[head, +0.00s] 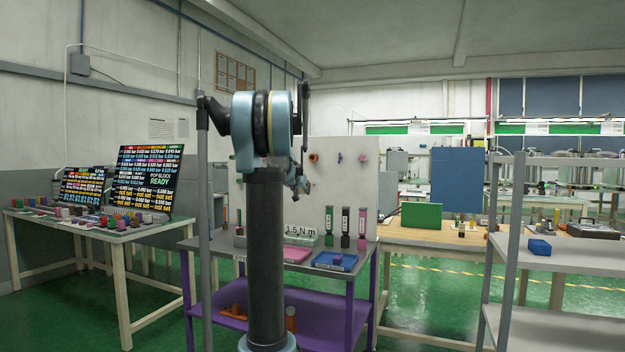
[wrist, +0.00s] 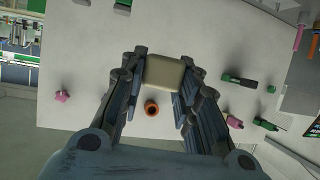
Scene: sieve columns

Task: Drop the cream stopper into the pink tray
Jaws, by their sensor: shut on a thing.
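The cream stopper (wrist: 163,72) is a pale, blocky piece held between the fingertips of my gripper (wrist: 163,80) in the wrist view. The fingers press on its left and right sides. In the head view my gripper (head: 299,182) hangs in front of the white panel, and the stopper cannot be made out there. A flat pink thing, apparently the pink tray (head: 291,254), lies on the purple-framed table, partly hidden by my arm. It is below the gripper in the head view. I cannot make out the tray in the wrist view.
A blue tray (head: 334,262) is right of the pink one. Green (head: 328,222), black (head: 345,226) and pink (head: 362,226) columns stand behind it. The white panel (head: 335,180) carries knobs, including an orange ring (wrist: 151,108) and a pink knob (wrist: 62,95). A grey shelf (head: 580,255) stands right.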

